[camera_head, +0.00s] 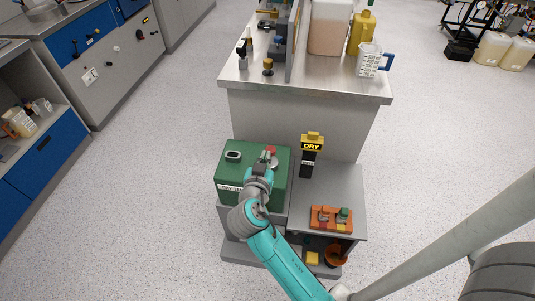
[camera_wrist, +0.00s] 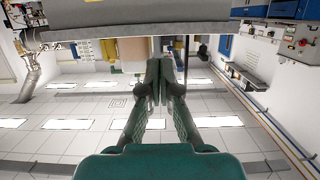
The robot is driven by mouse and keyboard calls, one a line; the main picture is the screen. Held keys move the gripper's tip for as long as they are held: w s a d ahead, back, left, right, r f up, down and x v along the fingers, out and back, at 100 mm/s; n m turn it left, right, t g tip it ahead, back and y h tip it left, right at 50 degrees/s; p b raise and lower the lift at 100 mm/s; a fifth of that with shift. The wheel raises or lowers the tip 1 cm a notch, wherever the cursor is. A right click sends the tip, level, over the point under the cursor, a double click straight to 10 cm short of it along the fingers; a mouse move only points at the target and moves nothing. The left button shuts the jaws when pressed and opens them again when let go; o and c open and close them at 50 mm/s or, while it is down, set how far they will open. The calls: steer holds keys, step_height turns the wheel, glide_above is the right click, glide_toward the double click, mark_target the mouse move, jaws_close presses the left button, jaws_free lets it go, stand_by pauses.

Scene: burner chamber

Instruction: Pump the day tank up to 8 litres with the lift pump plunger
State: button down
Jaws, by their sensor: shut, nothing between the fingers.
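A green box (camera_head: 227,178) with a white label sits on a low grey stand in the head view. Its label is too small to read. A red knob (camera_head: 271,150) stands on its top near the right side; I cannot tell if it is the pump plunger. My gripper (camera_head: 267,165) is over the box top, close to the red knob, and partly hides that area. I cannot tell if it touches. In the wrist view my gripper (camera_wrist: 160,82) has its fingers together, with nothing held. No day tank level can be read.
A black post with a yellow DRY sign (camera_head: 312,146) stands right of the box. An orange tray (camera_head: 319,218) lies on the grey shelf. The steel bench (camera_head: 310,88) behind carries a measuring jug (camera_head: 369,62) and a yellow container (camera_head: 361,32).

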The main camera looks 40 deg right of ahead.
glide_above(270, 149)
steer(key=s+a, duration=0.1)
steer(key=s, duration=0.1)
step_height(270, 149, down, 2)
steer(key=f, duration=0.3)
steer(key=shift+w+a+f, duration=0.1)
steer(key=shift+w+a, duration=0.05)
steer(key=shift+w, duration=0.15)
steer(key=shift+f, duration=0.5)
steer(key=shift+f, duration=2.45)
